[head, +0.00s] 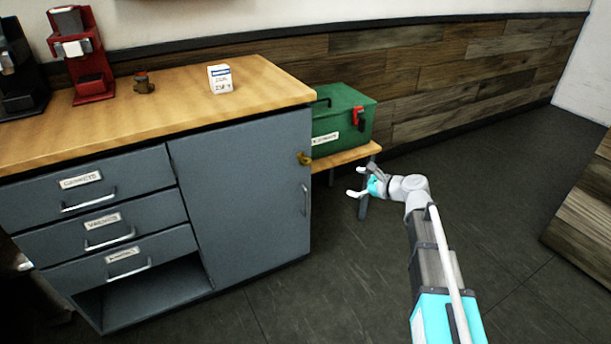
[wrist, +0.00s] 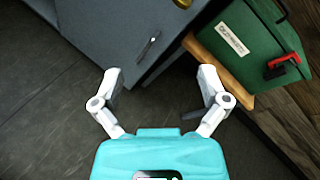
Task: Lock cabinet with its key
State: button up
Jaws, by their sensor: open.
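The grey cabinet (head: 240,195) has a closed door with a vertical handle (head: 305,199) near its right edge. A brass-coloured key or lock piece (head: 304,158) is at the door's upper right corner; its exact shape is too small to tell. Part of it shows at the top of the wrist view (wrist: 182,3). My gripper (head: 362,183) is open and empty, to the right of the cabinet door and apart from it. In the wrist view the spread fingers (wrist: 160,82) point towards the cabinet's edge and the handle (wrist: 148,44).
A green toolbox (head: 340,128) with a red latch sits on a low wooden bench (head: 345,157) beside the cabinet. Labelled drawers (head: 100,185) are left of the door. The wooden counter (head: 180,95) holds a white box (head: 220,79) and a red brewer (head: 80,55). Floor in front is clear.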

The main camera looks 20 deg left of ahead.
aim_at(307, 160)
jog(key=w+a+f+m+t+y+b, duration=0.2)
jog(key=w+a+f+m+y+b, duration=0.1)
jog(key=w+a+f+m+b, duration=0.1)
jog(key=w+a+m+b, duration=0.1)
jog(key=a+m+b, duration=0.1)
jog(key=m+b, duration=0.1)
jog(key=shift+a+f+b, duration=0.15)
jog(key=shift+a+b, duration=0.15)
jog(key=shift+b, duration=0.5)
jog(key=x, duration=1.3)
jog(key=shift+w+a, duration=0.2)
jog(key=shift+a, duration=0.15)
